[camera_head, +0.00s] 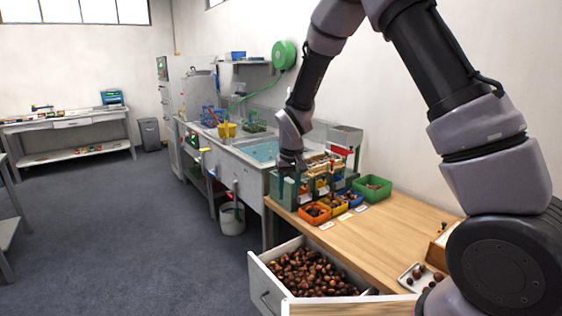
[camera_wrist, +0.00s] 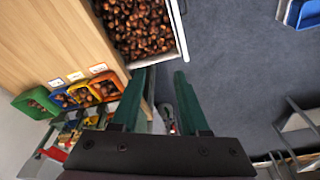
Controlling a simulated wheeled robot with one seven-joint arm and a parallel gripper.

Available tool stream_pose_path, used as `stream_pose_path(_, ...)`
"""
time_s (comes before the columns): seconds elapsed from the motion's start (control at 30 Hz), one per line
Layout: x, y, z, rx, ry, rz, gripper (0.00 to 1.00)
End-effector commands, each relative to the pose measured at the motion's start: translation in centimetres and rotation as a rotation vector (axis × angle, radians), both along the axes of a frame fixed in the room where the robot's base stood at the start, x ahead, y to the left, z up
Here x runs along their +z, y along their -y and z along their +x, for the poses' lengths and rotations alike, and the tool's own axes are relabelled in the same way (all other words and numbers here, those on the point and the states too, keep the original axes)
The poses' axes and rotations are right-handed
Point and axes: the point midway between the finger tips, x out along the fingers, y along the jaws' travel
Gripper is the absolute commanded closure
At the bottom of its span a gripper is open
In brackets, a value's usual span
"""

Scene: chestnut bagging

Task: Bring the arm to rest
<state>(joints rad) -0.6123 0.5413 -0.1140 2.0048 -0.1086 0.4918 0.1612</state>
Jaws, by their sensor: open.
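My arm reaches over the wooden table from the right in the head view, with the forearm angled down. My gripper (camera_head: 284,190) hangs near the table's far left corner, beside the small coloured bins. In the wrist view its two green fingers (camera_wrist: 160,78) stand apart with nothing between them. The gap lies over the floor beside the table edge and the open drawer's corner. The wooden table (camera_head: 385,228) carries the bins and card labels.
An open drawer (camera_head: 262,284) full of chestnuts juts out in front. Orange (camera_head: 314,213), blue and green (camera_head: 372,188) bins hold chestnuts on the table. A white tray (camera_head: 408,277) with a few chestnuts lies at right. A sink counter (camera_head: 247,157) stands behind. The floor at left is clear.

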Motion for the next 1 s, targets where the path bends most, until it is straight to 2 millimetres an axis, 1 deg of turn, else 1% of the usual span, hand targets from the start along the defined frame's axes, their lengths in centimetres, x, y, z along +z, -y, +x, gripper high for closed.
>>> stream_pose_path(0.03, 3.1, 1.6, 0.1, -0.037, 0.019, 0.028, 0.55)
stream_pose_path(0.07, 4.6, 2.4, -0.1, -0.057, 0.026, 0.041, 0.55)
stream_pose_path(0.1, 6.6, 3.6, -0.3, -0.081, 0.037, 0.06, 0.55)
stream_pose_path(0.17, 9.5, 5.3, -0.8, -0.121, 0.052, 0.086, 0.55)
stream_pose_path(0.2, 11.3, 6.5, -1.4, -0.147, 0.063, 0.104, 0.55)
stream_pose_path(0.27, 14.0, 8.3, -2.3, -0.182, 0.08, 0.13, 0.55)
stream_pose_path(0.3, 15.6, 9.5, -3.0, -0.205, 0.092, 0.146, 0.55)
stream_pose_path(0.37, 17.9, 11.1, -4.2, -0.24, 0.112, 0.172, 0.55)
stream_pose_path(0.4, 19.4, 12.3, -5.1, -0.263, 0.125, 0.186, 0.55)
stream_pose_path(0.47, 21.4, 13.8, -6.6, -0.293, 0.146, 0.209, 0.55)
stream_pose_path(0.5, 22.6, 14.9, -7.7, -0.315, 0.16, 0.224, 0.55)
stream_pose_path(0.57, 24.3, 16.3, -9.4, -0.347, 0.182, 0.246, 0.55)
stream_pose_path(0.6, 25.3, 17.2, -10.6, -0.367, 0.199, 0.26, 0.55)
stream_pose_path(0.73, 27.9, 19.6, -14.8, -0.427, 0.252, 0.299, 0.55)
stream_pose_path(0.8, 28.9, 20.6, -17.0, -0.457, 0.281, 0.317, 0.55)
stream_pose_path(0.9, 29.7, 21.6, -19.7, -0.49, 0.317, 0.336, 0.55)
stream_pose_path(1.0, 30.1, 22.1, -21.6, -0.514, 0.342, 0.35, 0.55)
